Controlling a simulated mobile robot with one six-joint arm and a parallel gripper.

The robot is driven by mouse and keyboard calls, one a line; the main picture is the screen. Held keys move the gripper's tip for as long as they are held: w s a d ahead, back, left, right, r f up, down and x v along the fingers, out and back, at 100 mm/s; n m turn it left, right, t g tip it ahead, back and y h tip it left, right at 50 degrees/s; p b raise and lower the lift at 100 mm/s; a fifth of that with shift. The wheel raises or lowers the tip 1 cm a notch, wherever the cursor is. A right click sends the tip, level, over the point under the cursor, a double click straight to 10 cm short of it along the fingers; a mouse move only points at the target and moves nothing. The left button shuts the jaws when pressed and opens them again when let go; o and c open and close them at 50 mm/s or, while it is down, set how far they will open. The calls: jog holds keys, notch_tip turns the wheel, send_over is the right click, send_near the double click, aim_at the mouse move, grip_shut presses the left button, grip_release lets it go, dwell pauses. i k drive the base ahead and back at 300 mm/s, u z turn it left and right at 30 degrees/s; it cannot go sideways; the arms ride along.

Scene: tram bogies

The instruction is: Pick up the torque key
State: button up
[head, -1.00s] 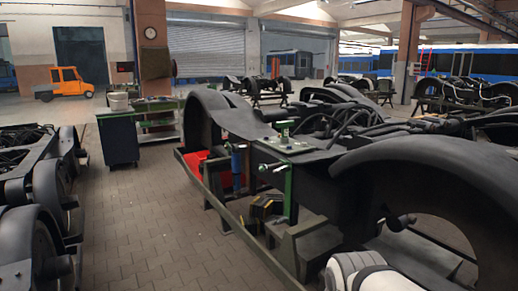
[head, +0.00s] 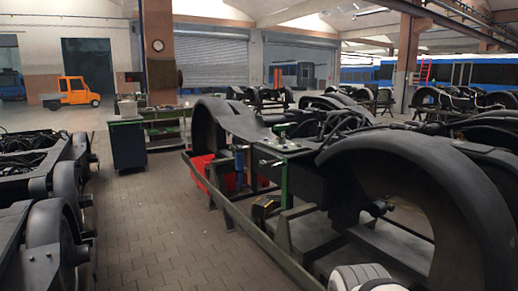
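I cannot make out a torque key in the head view. Small items lie on the dark cart (head: 128,145) and the green workbench (head: 165,130) in the middle distance, too small to identify. A white rounded part at the bottom edge right of centre looks like a piece of my own arm. My gripper is not in view.
A large black bogie (head: 400,165) on a green frame fills the right side. Another bogie (head: 45,200) stands along the left edge. A paved aisle (head: 160,225) runs clear between them. A red bin (head: 203,168) sits beside the right bogie. An orange truck (head: 72,91) is far left.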

aim_at(282, 140)
jog(key=z, duration=0.15)
jog(key=i, duration=0.9)
jog(key=u, duration=0.05)
